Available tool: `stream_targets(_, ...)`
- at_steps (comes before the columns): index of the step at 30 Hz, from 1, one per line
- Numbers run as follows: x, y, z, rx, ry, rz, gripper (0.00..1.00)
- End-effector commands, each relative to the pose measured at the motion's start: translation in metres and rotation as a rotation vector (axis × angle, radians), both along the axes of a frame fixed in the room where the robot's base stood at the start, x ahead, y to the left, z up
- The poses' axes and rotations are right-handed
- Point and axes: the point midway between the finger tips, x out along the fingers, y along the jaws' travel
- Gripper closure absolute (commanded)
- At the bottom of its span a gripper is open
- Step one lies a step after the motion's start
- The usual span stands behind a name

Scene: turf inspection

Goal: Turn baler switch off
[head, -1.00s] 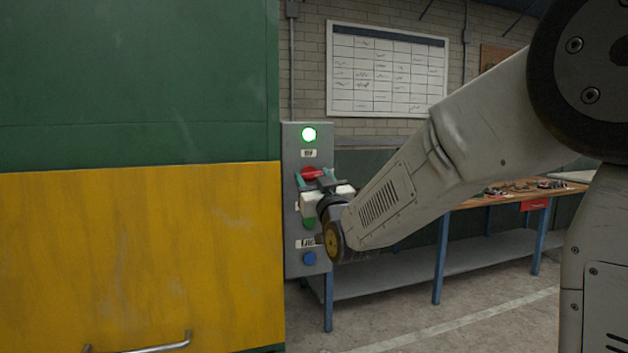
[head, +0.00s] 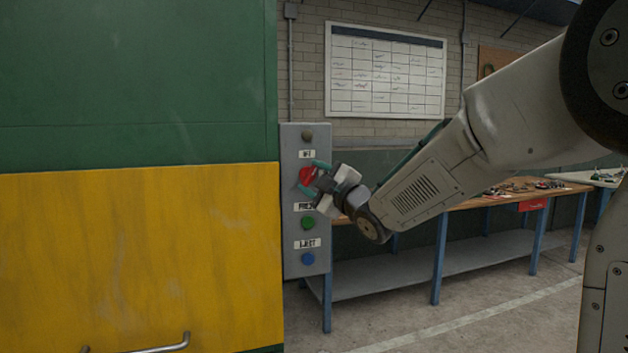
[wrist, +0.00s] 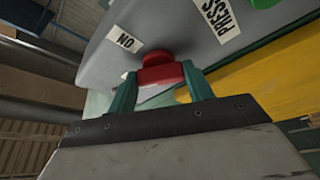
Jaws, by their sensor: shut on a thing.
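The red switch (head: 307,176) is on the grey control panel (head: 291,235) at the side of the green and yellow machine. My gripper (head: 312,177) is shut on this switch, its teal fingers on either side of it and tilted. In the wrist view the red switch (wrist: 160,74) sits between the two teal fingertips (wrist: 160,82), in front of the panel face. The lamp (head: 307,136) at the top of the panel is dark.
A green button (head: 308,223) and a blue button (head: 308,258) are lower on the panel. The machine's yellow door (head: 140,260) fills the left. A workbench (head: 460,205) with tools stands behind my arm. Open floor (head: 480,325) lies at the right front.

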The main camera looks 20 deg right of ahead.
Motion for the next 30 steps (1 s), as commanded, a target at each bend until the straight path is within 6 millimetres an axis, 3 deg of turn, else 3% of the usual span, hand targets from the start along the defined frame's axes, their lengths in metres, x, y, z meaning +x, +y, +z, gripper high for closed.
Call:
stream_targets(15,-0.0002,-0.0013,0.0013,-0.425,0.003,-0.001,0.72)
stream_targets(30,-0.0001,-0.0011,0.0018,-0.571,0.004,-0.001,0.72)
